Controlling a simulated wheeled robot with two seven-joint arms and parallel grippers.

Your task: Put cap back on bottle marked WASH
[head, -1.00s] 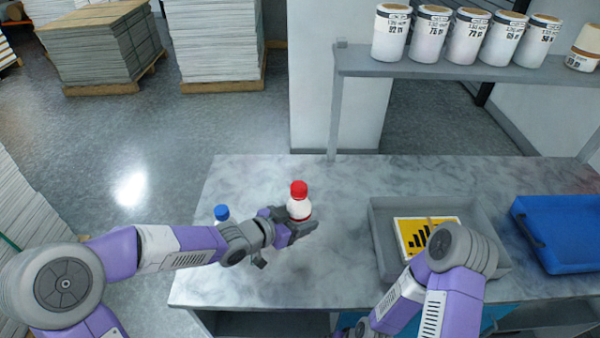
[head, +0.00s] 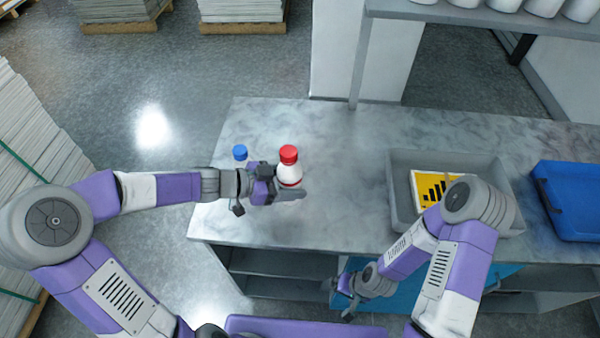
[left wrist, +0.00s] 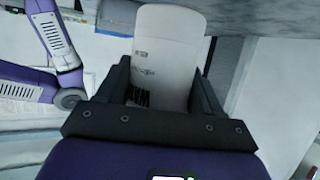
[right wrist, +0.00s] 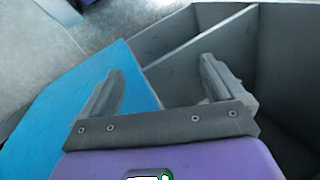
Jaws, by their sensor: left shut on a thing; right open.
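In the left wrist view the bottle's white body (left wrist: 168,55) lies between the fingers, with dark lettering partly hidden and not surely readable.
A grey tray (head: 398,205) with a yellow and black printed card (head: 436,188) stands right of centre on the table (head: 340,150). A blue bin (head: 570,220) is at the far right. A shelf (head: 470,18) with white containers is at the back. The table between bottle and tray is clear.

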